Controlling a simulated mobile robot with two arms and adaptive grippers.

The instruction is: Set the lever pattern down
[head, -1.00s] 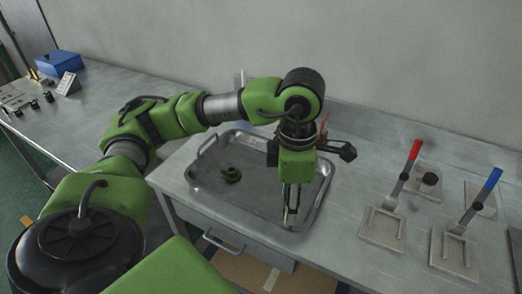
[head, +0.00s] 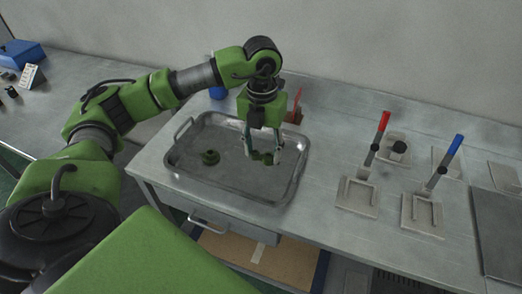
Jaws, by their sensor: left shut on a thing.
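My left gripper (head: 263,155) points down over the right half of the metal tray (head: 240,192). It is shut on a small dark green piece, the lever pattern (head: 262,158), which shows between its fingertips. The pattern is low over the tray floor; I cannot tell whether it touches it. Another dark green pattern (head: 209,157) lies in the left half of the tray, apart from the gripper. My right gripper is not in view.
Right of the tray stand two grey plates with upright handles, one red (head: 384,122) and one blue (head: 457,146). A red-brown item (head: 295,112) and a blue item (head: 217,92) stand behind the tray. Tray floor is free between the two patterns.

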